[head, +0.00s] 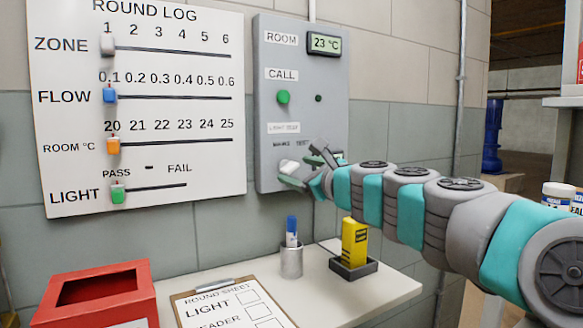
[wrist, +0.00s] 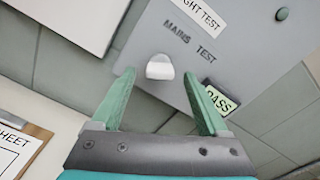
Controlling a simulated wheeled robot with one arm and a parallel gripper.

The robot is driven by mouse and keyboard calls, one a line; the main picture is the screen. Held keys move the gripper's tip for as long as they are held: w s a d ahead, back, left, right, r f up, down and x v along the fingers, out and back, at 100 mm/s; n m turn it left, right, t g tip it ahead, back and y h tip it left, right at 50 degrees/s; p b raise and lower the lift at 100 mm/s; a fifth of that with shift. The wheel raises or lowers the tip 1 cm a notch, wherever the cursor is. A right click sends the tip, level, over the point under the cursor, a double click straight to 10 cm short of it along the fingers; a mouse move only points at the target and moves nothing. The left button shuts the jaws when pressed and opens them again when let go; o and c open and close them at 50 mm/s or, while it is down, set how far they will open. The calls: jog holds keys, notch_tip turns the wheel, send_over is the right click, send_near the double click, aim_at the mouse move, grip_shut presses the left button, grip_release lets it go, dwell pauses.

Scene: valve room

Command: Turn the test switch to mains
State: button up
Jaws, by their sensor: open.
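The test switch (wrist: 160,66) is a small white knob on the grey wall panel (head: 333,110), below the words MAINS and TEST in the wrist view. I cannot tell which word it points to.
The round log board (head: 140,100) with coloured sliders hangs left of the panel. The panel also has a green call button (head: 283,97). Below are a counter with a pen cup (head: 291,262), a yellow device (head: 354,243), a clipboard (head: 232,305) and a red box (head: 100,295).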

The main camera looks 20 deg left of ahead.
aim_at(293, 168)
jog(key=shift+x, duration=1.8)
grip_shut()
